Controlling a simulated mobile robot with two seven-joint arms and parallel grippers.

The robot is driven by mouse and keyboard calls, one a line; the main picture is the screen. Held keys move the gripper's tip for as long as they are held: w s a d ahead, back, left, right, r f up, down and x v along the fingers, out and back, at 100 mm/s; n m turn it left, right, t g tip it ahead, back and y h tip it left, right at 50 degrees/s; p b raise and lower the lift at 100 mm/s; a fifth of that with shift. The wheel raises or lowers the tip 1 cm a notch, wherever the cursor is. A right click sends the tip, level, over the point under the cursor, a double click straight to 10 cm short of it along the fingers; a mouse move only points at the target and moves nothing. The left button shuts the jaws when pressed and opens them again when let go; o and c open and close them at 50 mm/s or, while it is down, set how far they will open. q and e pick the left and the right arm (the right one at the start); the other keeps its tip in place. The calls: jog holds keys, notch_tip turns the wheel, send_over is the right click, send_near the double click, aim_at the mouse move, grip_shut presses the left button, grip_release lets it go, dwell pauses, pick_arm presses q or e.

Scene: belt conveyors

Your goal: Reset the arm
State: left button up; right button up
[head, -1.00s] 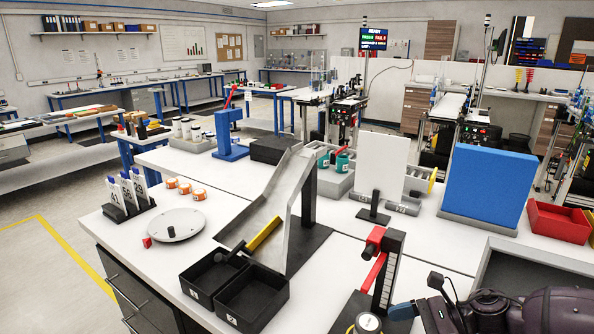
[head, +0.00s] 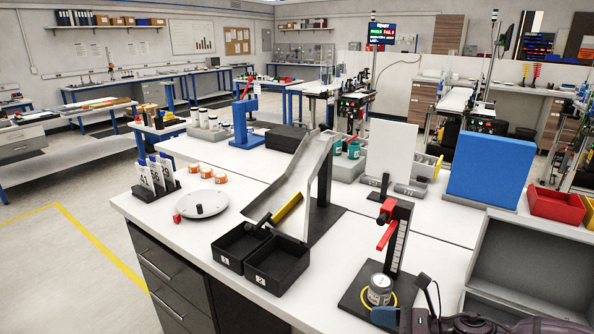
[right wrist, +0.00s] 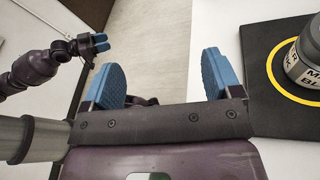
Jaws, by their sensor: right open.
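My right gripper (head: 402,317) is at the bottom edge of the head view, in front of the press stand, mostly cut off. In the right wrist view my right gripper (right wrist: 161,68) is open, its blue fingers wide apart with nothing between them. A grey labelled tin (head: 380,290) stands inside a yellow ring on the stand's black base. The tin (right wrist: 308,58) also shows right of the fingers in the wrist view, apart from them. My left gripper (right wrist: 97,43) shows small at the upper left of the wrist view; its opening is unclear.
The press stand (head: 401,238) has a red lever. Two black bins (head: 277,264) sit below a metal chute (head: 302,178). A grey open box (head: 535,262) is at the right, near a blue panel (head: 487,170). A round plate (head: 212,204) lies left.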

jog(key=s+a+r+m+t+h, duration=0.1)
jog(key=a+m+t, duration=0.35)
jog(key=m, duration=0.55)
jog(key=s+d+f+n+g+h, duration=0.25)
jog(key=s+d+n+h, duration=0.25)
jog(key=s+n, duration=0.5)
jog(key=s+d+f+n+g+h, duration=0.1)
jog(key=s+d+f+n+h, duration=0.35)
jog(key=n, duration=0.95)
jog(key=s+d+f+n+g+h, duration=0.1)
jog(key=s+d+n+g+h, duration=0.1)
jog(key=s+d+n+h, duration=0.6)
pick_arm(q)
jog(key=shift+r, duration=0.15)
pick_arm(e)
jog(key=w+a+f+n+t+y, duration=0.1)
jog(key=w+f+n+t+y, duration=0.2)
jog(key=w+f+t, duration=0.3)
jog(key=shift+w+a+f+n+t+y, duration=0.2)
jog(key=shift+f+n+t+y, duration=0.5)
jog(key=shift+f, duration=1.2)
jog(key=shift+d+h, duration=0.1)
jog(key=shift+h, duration=0.25)
